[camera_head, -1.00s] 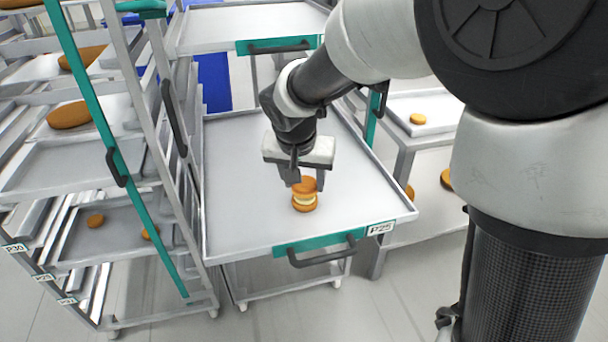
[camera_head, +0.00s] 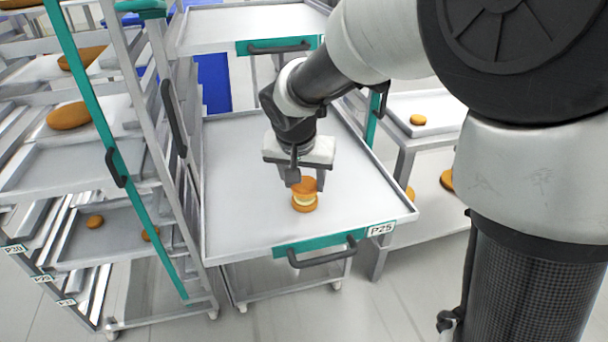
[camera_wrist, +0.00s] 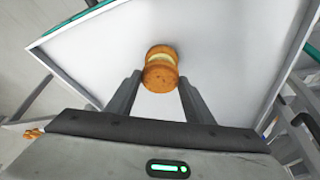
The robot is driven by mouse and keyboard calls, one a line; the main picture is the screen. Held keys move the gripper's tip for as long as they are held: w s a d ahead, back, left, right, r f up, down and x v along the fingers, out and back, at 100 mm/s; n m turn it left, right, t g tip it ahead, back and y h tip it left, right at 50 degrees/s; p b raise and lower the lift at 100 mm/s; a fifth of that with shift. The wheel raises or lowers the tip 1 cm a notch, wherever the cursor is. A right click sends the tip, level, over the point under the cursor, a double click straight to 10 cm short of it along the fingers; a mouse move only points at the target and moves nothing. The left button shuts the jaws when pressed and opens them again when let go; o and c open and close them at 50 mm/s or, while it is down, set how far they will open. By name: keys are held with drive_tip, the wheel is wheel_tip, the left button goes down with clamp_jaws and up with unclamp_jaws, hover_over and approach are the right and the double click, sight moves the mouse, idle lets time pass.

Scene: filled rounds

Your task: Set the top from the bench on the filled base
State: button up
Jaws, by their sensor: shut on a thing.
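The top (camera_head: 305,185) is a brown-orange round held between the two fingertips of my gripper (camera_head: 306,180). It sits level and directly over the filled base (camera_head: 304,208), a similar round with a pale cream filling (camera_head: 304,199). The top appears to be touching the filling or very close to it. In the wrist view the top (camera_wrist: 160,78) is between the fingers, and the base (camera_wrist: 161,49) shows behind it with the pale filling between them.
The base stands on a grey pulled-out tray (camera_head: 250,210) labelled P25, with a raised rim and dark handle. A rack (camera_head: 110,160) with several trays of rounds stands left. A bench (camera_head: 440,135) with rounds is at right. The tray around the base is clear.

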drive_tip(key=shift+f+b, duration=0.75)
drive_tip(key=shift+f, duration=0.1)
idle(0.7)
drive_tip(key=o, duration=1.3)
drive_tip(key=shift+r, duration=0.2)
drive_tip(key=shift+r+p, duration=2.25)
drive_tip(key=shift+r, duration=1.15)
